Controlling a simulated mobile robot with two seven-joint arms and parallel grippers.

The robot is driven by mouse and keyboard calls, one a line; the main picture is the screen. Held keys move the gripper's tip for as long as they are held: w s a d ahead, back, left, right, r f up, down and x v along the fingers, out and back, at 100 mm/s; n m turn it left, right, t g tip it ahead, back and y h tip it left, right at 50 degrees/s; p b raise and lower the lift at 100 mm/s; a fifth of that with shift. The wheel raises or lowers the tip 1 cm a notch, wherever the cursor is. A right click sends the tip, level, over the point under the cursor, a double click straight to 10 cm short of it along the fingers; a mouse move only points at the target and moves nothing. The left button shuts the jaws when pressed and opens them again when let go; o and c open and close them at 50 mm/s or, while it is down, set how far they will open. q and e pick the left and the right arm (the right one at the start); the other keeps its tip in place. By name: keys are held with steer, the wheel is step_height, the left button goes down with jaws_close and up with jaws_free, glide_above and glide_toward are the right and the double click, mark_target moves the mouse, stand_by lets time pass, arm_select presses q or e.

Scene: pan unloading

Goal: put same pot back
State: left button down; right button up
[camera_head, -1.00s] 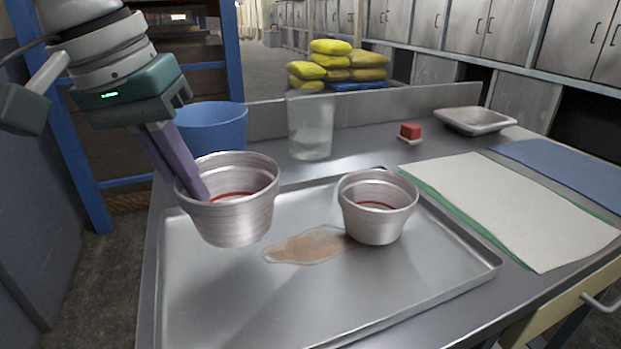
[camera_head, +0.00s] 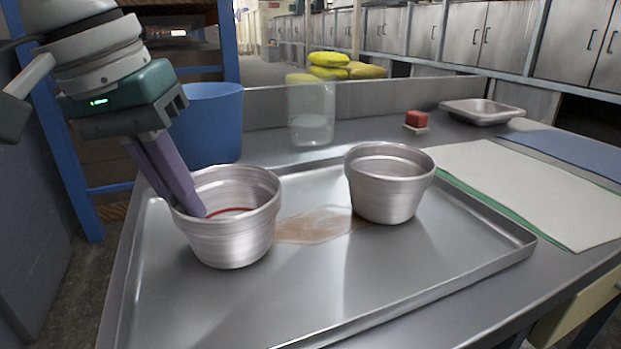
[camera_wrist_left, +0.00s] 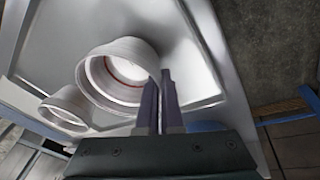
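A ribbed metal pot (camera_head: 232,240) with a red line inside is over the left part of the metal tray (camera_head: 330,310). My left gripper (camera_head: 193,208) is shut on its left rim, with one finger inside. In the left wrist view the fingers (camera_wrist_left: 162,105) are close together at the rim of this pot (camera_wrist_left: 90,55). Whether its base touches the tray is hard to tell. A second, similar pot (camera_head: 388,195) stands upright on the tray to the right; it also shows in the left wrist view (camera_wrist_left: 62,118). My right gripper is not in view.
A brown wet stain (camera_head: 318,226) lies between the pots. Behind the tray stand a blue bucket (camera_head: 212,125) and a clear container (camera_head: 311,112). A red block (camera_head: 416,119), a shallow metal pan (camera_head: 482,112) and a white cloth (camera_head: 530,190) are to the right. The tray's front is clear.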

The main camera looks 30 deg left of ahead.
arm_select(q)
steer(key=c, duration=1.1)
jaws_free()
steer(key=shift+p+v, duration=1.85)
steer(key=shift+v, duration=4.25)
